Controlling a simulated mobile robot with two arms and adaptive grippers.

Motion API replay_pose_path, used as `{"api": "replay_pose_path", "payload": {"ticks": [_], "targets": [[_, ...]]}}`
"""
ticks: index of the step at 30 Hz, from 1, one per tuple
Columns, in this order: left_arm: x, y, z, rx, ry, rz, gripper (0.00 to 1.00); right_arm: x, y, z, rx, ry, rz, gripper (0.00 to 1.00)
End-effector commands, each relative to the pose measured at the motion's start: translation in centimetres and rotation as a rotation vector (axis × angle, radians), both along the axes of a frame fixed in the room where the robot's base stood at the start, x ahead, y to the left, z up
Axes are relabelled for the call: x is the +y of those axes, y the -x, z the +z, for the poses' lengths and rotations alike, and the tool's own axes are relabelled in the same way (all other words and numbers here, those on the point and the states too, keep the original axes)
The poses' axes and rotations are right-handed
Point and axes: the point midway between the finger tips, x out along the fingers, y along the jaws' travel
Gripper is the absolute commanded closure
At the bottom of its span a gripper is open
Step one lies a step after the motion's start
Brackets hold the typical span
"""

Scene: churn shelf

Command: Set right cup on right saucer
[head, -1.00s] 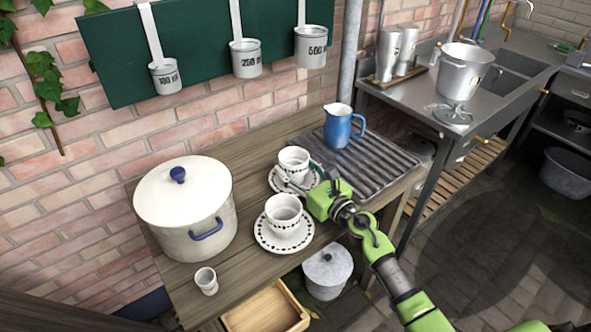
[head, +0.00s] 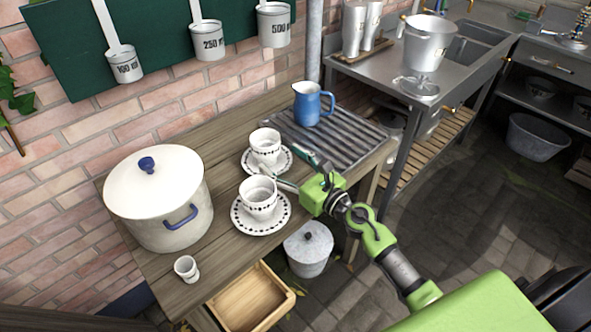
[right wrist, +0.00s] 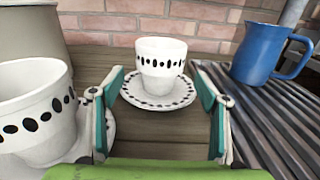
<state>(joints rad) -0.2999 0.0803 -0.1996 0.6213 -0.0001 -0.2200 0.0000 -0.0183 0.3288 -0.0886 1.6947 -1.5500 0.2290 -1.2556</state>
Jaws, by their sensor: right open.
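The right cup (head: 265,143), white with a band of black dots, is the farther of two cups in the head view. It stands upright on the right saucer (head: 284,165), and the right wrist view shows this cup (right wrist: 161,64) near the middle of its saucer (right wrist: 184,98). My right gripper (head: 284,166) is open and empty. Its fingers point at the right cup from the near side, with a gap between. The left cup (head: 258,195) stands on the left saucer (head: 240,218), close beside my gripper. My left gripper is not in view.
A large lidded pot (head: 160,215) and a small cup (head: 187,268) stand on the wooden table at left. A blue jug (head: 308,104) stands on the ribbed drainer (head: 345,145) behind. An open drawer (head: 252,300) juts out below the table.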

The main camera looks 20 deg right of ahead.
Motion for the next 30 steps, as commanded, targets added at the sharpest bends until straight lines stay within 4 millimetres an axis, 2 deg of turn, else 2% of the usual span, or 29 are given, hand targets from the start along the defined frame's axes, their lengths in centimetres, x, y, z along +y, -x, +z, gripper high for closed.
{"api": "replay_pose_path", "payload": {"ticks": [3, 10, 30], "targets": [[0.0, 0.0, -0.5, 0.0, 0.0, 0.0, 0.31, -0.9, 2.4, -0.2, 0.002, 0.002, -0.001, 0.31], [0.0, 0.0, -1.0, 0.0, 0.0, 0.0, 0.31, -1.8, 4.9, -0.1, -0.001, 0.001, -0.001, 0.31], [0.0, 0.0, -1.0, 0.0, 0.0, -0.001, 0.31, -1.9, 5.3, 0.0, -0.001, 0.0, -0.001, 0.31]]}}
